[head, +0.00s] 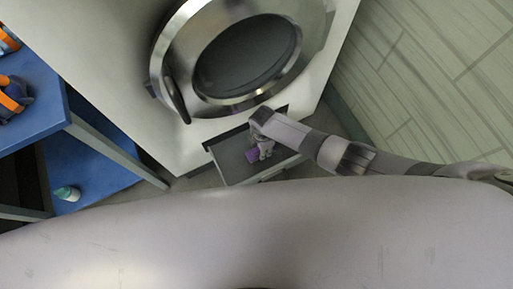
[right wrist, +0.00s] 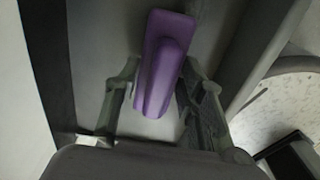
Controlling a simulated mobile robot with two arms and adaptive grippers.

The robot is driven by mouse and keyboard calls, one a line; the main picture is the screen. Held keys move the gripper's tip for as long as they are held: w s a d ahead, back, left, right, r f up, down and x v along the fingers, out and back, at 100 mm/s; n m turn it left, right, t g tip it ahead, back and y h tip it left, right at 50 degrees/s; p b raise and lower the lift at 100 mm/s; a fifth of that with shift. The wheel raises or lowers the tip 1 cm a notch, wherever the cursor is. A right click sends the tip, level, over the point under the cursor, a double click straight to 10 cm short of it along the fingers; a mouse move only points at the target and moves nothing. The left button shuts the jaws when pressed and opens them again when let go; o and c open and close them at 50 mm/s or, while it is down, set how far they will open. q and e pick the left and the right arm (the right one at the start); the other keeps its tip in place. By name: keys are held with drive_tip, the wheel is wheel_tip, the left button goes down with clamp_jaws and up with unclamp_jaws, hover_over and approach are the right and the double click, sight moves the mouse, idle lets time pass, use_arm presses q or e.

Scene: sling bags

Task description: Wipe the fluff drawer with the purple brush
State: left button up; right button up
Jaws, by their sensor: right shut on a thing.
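The purple brush (right wrist: 160,62) is between the fingers of my right gripper (right wrist: 158,95), which is shut on it. In the head view the brush (head: 252,155) is a small purple patch beside the right gripper (head: 264,150), inside the open drawer. The fluff drawer (head: 231,161) is pulled out at the foot of the white machine, and its grey floor (right wrist: 95,60) lies under the brush in the right wrist view. I cannot tell whether the brush touches the drawer floor. My left gripper is not in view.
The white machine (head: 120,60) with a round dark glass door (head: 248,58) stands above the drawer. A blue shelf unit (head: 30,85) at the left holds orange and dark bags (head: 12,97) and a teal-and-white bottle (head: 67,193). A tiled wall (head: 430,80) is at the right.

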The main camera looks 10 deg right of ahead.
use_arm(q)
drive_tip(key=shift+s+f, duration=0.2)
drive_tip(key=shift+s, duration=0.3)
use_arm(e)
drive_tip(key=shift+w+d, duration=0.25)
drive_tip(key=shift+d, duration=0.45)
drive_tip(key=shift+w+d, duration=0.35)
drive_tip(key=shift+d, duration=0.45)
drive_tip(key=shift+w+d, duration=0.3)
drive_tip(key=shift+d, duration=0.45)
drive_tip(key=shift+w+d+f, duration=0.1)
drive_tip(key=shift+w+d, duration=0.1)
drive_tip(key=shift+d, duration=0.4)
drive_tip(key=shift+w+d, duration=0.2)
drive_tip(key=shift+d, duration=0.4)
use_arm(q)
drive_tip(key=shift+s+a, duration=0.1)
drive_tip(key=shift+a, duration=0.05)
use_arm(e)
drive_tip(key=shift+d, duration=0.3)
